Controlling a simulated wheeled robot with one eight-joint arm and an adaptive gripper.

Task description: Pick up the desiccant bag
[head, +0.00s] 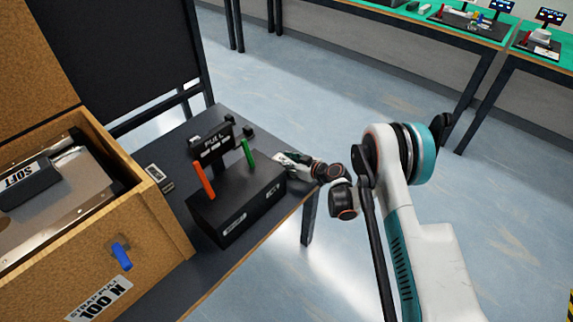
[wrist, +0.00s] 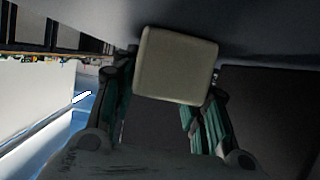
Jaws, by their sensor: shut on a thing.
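The desiccant bag seems to be the pale beige block with rounded corners (wrist: 176,65) in the wrist view. It sits between the fingers of my gripper (wrist: 168,105), which is shut on it. In the head view my gripper (head: 292,161) is small and partly hidden by its own wrist. It is low beside the right rear side of the black box on the table. The bag cannot be made out clearly there.
A brown crate (head: 150,235) stands at left on the dark table (head: 178,285). Open floor lies to the right.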

